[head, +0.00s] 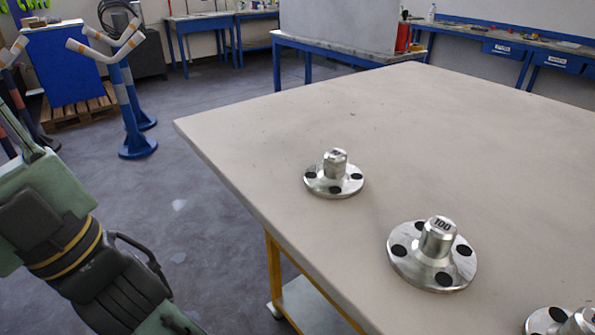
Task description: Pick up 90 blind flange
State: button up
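Three metal flanges with a central post and dark round spots on the disc lie on a pale table (400,120). The smallest-looking flange (334,182) is farthest back, near the table's left edge; the mark on its post top is too small to read. A larger flange (437,245) in front of it is marked 100. A third flange (578,323) is cut off at the bottom right corner, and its mark cannot be read. I cannot tell which one is the 90 blind flange. My arm is at the lower left, beside the table; my gripper is out of view.
The back and middle of the tabletop are clear. The table has a yellow leg (273,262). Blue stands (131,110) are on the open floor at left, near a blue panel (73,62) on a pallet. Blue-framed benches (345,52) line the back.

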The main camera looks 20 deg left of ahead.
aim_at(332, 177)
jog(key=l+u, duration=0.1)
jog(key=u, duration=1.35)
jog(key=k+u, duration=0.15)
jog(key=k, duration=0.4)
